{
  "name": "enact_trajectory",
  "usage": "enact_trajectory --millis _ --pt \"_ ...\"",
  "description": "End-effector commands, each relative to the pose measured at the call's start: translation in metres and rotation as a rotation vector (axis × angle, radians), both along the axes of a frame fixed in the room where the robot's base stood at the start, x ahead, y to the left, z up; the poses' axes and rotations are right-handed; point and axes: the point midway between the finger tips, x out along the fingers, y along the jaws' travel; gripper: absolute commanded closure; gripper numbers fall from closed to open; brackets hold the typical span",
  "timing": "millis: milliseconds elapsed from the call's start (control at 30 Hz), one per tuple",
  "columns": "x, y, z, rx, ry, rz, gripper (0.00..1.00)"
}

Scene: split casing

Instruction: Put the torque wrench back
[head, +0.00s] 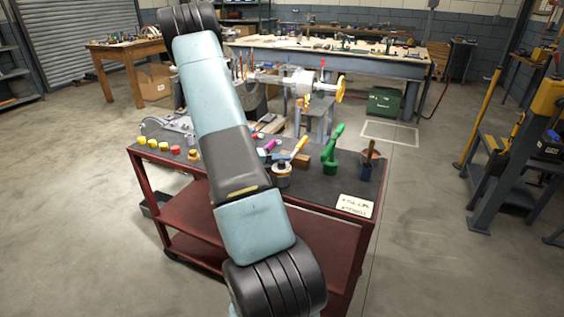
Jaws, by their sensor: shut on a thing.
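I cannot make out a torque wrench for certain. The red cart (315,206) has a dark top with tools on it. A green holder with a green handle (334,148) stands at its right half. A yellow-handled tool (298,146) leans by a round pot (282,176). A dark blue cup (368,168) with a tool in it stands near the right edge. A white lettered card (356,205) lies at the front right corner.
Several yellow and red caps (164,146) lie at the cart's left. A long workbench (330,62) and a wooden table (125,50) are farther back. A blue-grey stand (500,160) is at right. Floor right of the cart is clear.

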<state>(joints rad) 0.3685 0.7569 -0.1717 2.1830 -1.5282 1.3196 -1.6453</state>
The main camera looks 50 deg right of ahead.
Motion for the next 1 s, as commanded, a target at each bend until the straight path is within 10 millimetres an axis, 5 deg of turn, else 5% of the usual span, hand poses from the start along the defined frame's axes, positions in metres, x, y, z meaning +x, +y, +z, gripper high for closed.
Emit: enact_trajectory --millis 300,333,600,1000 --pt "0.0002 -0.0002 -0.0009 -0.002 -0.001 0.000 1.00" --pt "0.0001 0.0000 -0.0017 0.000 -0.001 0.000 0.83" --pt "0.0001 0.0000 -0.0014 -0.001 -0.002 0.000 0.58" --pt "0.0055 0.0088 0.0015 -0.001 -0.001 0.003 0.58"
